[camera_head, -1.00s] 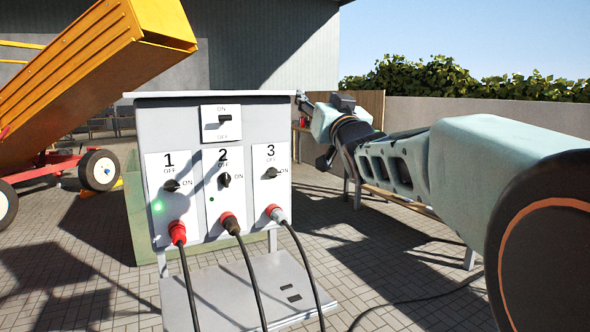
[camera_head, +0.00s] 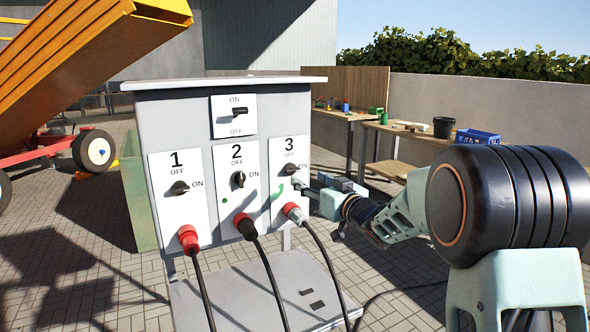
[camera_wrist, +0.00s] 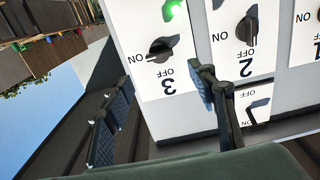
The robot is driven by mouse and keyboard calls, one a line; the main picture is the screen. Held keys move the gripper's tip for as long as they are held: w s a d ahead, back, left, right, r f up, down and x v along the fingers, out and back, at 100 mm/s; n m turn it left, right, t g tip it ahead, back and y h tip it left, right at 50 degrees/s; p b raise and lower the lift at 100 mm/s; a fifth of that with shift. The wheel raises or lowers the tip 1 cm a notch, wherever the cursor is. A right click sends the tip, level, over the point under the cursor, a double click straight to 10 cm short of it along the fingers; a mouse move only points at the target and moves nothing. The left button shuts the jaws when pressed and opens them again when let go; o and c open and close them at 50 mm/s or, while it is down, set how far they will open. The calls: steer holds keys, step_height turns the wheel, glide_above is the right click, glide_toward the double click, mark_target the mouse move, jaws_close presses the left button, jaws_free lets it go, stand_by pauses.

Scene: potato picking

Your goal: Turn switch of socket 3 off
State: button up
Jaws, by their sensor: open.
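The switch of socket 3 (camera_head: 290,168) is a dark knob on the rightmost white panel of the grey box. In the wrist view, where the panels appear upside down, this knob (camera_wrist: 163,50) has its pointer turned toward ON. A green light (camera_wrist: 173,9) glows beside it; it also shows in the head view (camera_head: 279,190). My gripper (camera_head: 303,186) is at the right edge of panel 3, just below and right of the knob. In the wrist view its two fingers (camera_wrist: 161,82) are spread, with the knob beyond the gap between them, apparently untouched.
The knobs of socket 1 (camera_head: 179,188) and socket 2 (camera_head: 238,179) sit to the left. The main switch (camera_head: 239,111) is above. Red plugs and cables hang below the knobs. A workbench (camera_head: 345,114) with a blue crate (camera_head: 477,136) stands behind on the right.

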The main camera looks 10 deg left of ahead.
mark_target(294, 170)
steer(key=x, duration=0.9)
steer(key=shift+w+a+p, duration=0.1)
steer(key=shift+p, duration=0.3)
steer(key=shift+c, duration=0.2)
steer(key=c, duration=1.1)
